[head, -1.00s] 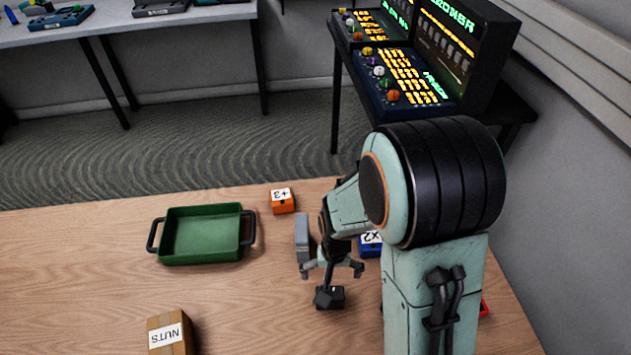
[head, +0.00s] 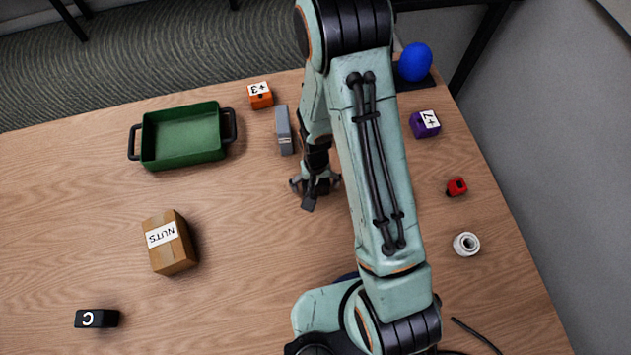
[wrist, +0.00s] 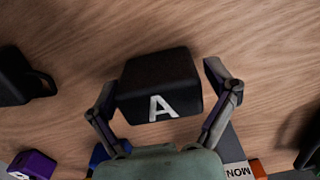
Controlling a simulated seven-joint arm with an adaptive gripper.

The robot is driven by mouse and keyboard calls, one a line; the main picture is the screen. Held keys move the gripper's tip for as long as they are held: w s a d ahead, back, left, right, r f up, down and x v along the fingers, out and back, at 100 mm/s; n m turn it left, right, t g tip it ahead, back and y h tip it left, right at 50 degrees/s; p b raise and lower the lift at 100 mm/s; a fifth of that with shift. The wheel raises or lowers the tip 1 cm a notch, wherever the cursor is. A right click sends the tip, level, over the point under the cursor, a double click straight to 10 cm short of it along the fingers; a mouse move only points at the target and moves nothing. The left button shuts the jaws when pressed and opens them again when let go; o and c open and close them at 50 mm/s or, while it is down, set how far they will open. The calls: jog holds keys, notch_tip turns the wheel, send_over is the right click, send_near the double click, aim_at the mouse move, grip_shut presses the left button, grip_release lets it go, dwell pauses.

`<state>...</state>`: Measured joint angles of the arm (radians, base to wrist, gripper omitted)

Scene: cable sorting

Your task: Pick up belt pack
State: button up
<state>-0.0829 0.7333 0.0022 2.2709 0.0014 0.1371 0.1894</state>
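A black box marked "A" (wrist: 160,85) sits on the wooden table in the wrist view, and it is the likely belt pack. My gripper (wrist: 168,98) is open, with one finger on each side of the box. The left finger is close against its side, and a gap shows at the right finger. I cannot tell whether either touches. In the head view my gripper (head: 315,187) is low over the table, and the box is mostly hidden there. A similar black box marked "C" (head: 97,318) lies at the front left.
A green tray (head: 183,160), grey box (head: 284,130) and orange block (head: 260,95) stand behind. A "NUTS" carton (head: 170,250) is left. A purple block (head: 424,124), blue ball (head: 415,62), red piece (head: 457,187) and white roll (head: 466,244) are right. Bare table lies left of my gripper.

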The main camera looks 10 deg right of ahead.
jog(key=c, duration=0.8)
jog(key=shift+r, duration=0.1)
